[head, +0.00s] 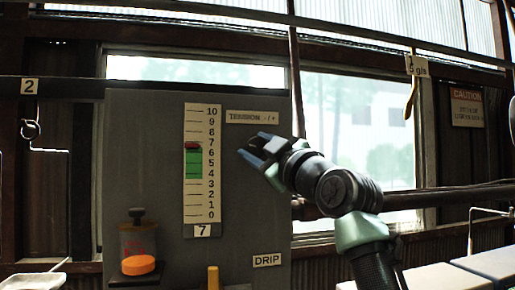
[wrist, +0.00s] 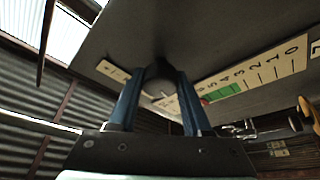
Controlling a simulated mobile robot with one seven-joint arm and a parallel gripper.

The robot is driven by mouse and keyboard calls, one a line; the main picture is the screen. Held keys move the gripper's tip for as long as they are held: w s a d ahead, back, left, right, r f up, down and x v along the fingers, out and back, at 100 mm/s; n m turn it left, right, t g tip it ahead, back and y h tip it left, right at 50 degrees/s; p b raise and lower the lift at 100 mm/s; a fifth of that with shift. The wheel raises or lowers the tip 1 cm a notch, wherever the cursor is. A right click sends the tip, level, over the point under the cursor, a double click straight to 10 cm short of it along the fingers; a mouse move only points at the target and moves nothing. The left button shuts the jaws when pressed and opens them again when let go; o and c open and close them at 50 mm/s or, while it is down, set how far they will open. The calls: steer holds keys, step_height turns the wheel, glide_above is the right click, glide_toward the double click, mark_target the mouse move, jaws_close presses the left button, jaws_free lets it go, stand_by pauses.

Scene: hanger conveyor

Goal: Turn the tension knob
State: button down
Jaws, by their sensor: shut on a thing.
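My gripper (head: 256,150) is at the grey panel (head: 150,120), below the label reading "TENSION - / +" (head: 251,117). In the wrist view its two blue fingers (wrist: 160,92) are shut on the dark round tension knob (wrist: 158,74), one on each side. The knob is largely hidden behind the fingers in the head view. Left of it is the 0 to 10 scale (head: 213,190), with a green band (head: 193,164) and a red marker (head: 192,145) at the band's top, between 6 and 7. A plate below reads 7 (head: 202,231).
An oiler with an orange part (head: 138,265) stands at the panel's lower left. A yellow handle (head: 213,277) and a "DRIP" label (head: 267,260) are at its bottom. A rail (head: 445,197) runs at right, and a hook (head: 31,129) hangs at left.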

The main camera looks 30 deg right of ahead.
steer(key=shift+c, duration=1.7)
jaws_free()
steer(key=b+v, duration=0.7)
steer(key=v, duration=0.6)
